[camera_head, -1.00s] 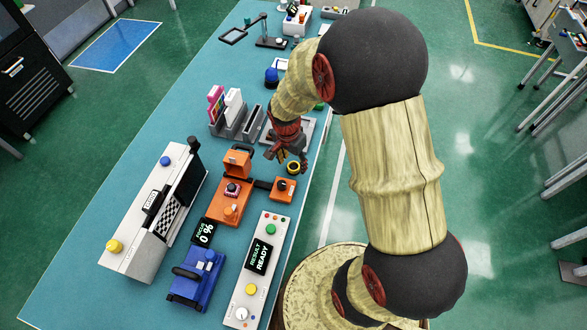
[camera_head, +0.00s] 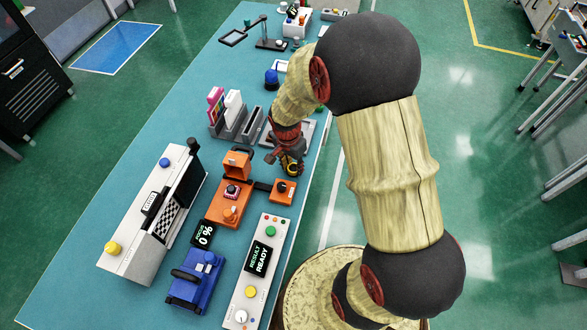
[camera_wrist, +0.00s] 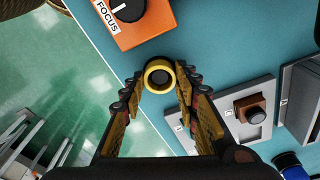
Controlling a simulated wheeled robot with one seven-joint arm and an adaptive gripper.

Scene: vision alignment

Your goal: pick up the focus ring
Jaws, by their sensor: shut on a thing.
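The focus ring (camera_wrist: 159,66) is a yellow ring with a dark centre. In the wrist view it sits between the two fingertips of my gripper (camera_wrist: 160,82), which is shut on it. In the head view the ring (camera_head: 293,169) shows partly behind the fingers of my gripper (camera_head: 285,163), near the table's right edge. The gap between ring and table cannot be told. The orange focus block (camera_wrist: 150,18) with a black knob and a FOCUS label lies just beyond the ring. This block (camera_head: 283,192) is just below the gripper in the head view.
An orange stand (camera_head: 230,203), a white result panel (camera_head: 257,268), a blue device (camera_head: 193,279) and a long white box (camera_head: 150,225) stand on the blue table (camera_head: 90,290). A grey tray (camera_wrist: 244,115) with a brown-and-black part is right of the gripper in the wrist view.

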